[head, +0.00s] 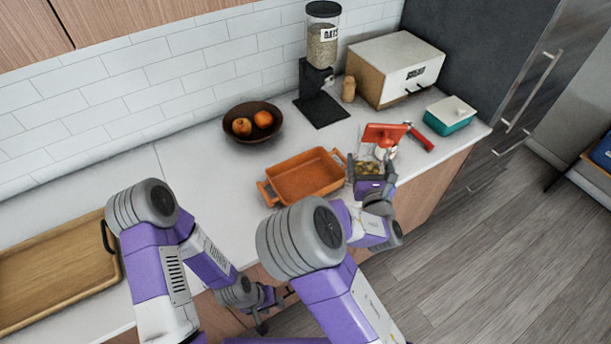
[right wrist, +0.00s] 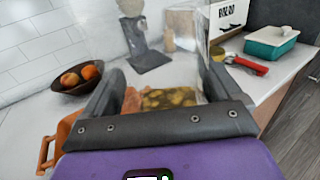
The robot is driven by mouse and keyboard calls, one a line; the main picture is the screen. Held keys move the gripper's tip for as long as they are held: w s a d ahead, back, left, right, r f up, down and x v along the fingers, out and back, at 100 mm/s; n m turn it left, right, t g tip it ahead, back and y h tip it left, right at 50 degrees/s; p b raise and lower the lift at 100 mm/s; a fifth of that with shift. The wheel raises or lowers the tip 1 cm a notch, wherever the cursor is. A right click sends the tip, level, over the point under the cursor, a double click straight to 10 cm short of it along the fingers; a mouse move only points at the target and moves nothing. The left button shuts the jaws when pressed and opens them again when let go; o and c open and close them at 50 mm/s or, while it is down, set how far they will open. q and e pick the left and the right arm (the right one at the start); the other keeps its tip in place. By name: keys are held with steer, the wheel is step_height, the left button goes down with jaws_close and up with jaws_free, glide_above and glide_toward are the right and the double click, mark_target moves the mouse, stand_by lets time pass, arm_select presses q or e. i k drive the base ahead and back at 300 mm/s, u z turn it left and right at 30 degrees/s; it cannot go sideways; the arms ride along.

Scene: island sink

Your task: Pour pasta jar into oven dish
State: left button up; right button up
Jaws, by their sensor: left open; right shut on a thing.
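The pasta jar is clear glass with yellowish pasta (head: 369,167) low inside it. My right gripper (head: 370,176) is shut on the jar, just right of the oven dish; in the right wrist view the jar (right wrist: 180,50) stands between the fingers, with the pasta (right wrist: 168,98) at its bottom. The orange oven dish (head: 290,197) rests on the counter and looks empty. Its orange handle shows at the lower left of the right wrist view (right wrist: 45,155). My left gripper (head: 262,326) is open and low by the counter's front edge, partly hidden by my arm.
A bowl of fruit (head: 237,134), an oat dispenser (head: 322,50) and a bread box (head: 396,70) stand behind. A red flat piece (head: 388,131), a red-handled tool (head: 420,138) and a teal dish (head: 449,122) are at the right. A wooden tray (head: 60,265) lies left.

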mark_target(314, 171)
steer(key=u, duration=2.8)
steer(key=k, duration=1.55)
steer(key=z, duration=0.75)
steer(key=i, duration=0.5)
